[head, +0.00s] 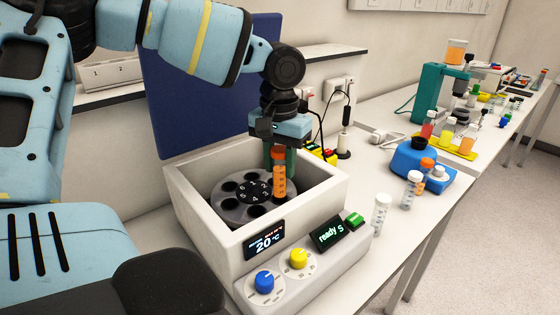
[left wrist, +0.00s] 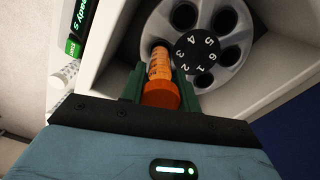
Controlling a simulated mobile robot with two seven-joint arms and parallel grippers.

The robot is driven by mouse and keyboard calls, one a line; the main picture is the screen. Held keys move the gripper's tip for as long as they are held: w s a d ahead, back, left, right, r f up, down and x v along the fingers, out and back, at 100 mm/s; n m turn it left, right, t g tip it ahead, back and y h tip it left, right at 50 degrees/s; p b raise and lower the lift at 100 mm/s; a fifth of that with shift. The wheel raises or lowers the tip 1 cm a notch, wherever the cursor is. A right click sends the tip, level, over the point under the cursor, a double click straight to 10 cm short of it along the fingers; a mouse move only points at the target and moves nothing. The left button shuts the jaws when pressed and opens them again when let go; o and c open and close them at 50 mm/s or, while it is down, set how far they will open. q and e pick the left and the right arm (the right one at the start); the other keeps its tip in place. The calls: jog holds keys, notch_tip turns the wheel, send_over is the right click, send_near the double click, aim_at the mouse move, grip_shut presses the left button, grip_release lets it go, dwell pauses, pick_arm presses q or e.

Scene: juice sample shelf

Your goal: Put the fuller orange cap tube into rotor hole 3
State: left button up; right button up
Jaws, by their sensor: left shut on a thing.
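My left gripper (head: 280,152) is shut on the orange cap tube (head: 279,182), which holds orange liquid. The tube stands about upright at the right side of the grey rotor (head: 228,211), inside the white centrifuge (head: 215,226). In the left wrist view, the gripper (left wrist: 160,88) grips the tube (left wrist: 160,64) near its orange cap, and the tube's lower end is close to the numeral 3 on the hub. I cannot tell if its tip is in the hole. Several other rotor holes look empty. My right gripper is not in view.
The blue lid (head: 205,85) stands open behind the rotor. The display (head: 328,233) reads "ready". A white-capped tube (head: 381,212) stands right of the centrifuge.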

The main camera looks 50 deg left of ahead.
aim_at(279, 190)
pick_arm(q)
jog(key=shift+f, duration=0.6)
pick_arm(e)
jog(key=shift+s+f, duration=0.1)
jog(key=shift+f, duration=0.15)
pick_arm(q)
jog(key=shift+f+b, duration=0.45)
jog(key=shift+f, duration=0.3)
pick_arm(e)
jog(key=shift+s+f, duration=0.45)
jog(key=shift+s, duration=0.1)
pick_arm(q)
jog(key=shift+f, duration=0.55)
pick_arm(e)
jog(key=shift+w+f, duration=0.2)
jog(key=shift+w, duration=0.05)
pick_arm(q)
jog(key=shift+f, duration=0.15)
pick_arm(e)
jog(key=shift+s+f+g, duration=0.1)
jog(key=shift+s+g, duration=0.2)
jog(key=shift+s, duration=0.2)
pick_arm(q)
jog(key=shift+f+b, duration=0.45)
jog(key=shift+f, duration=0.25)
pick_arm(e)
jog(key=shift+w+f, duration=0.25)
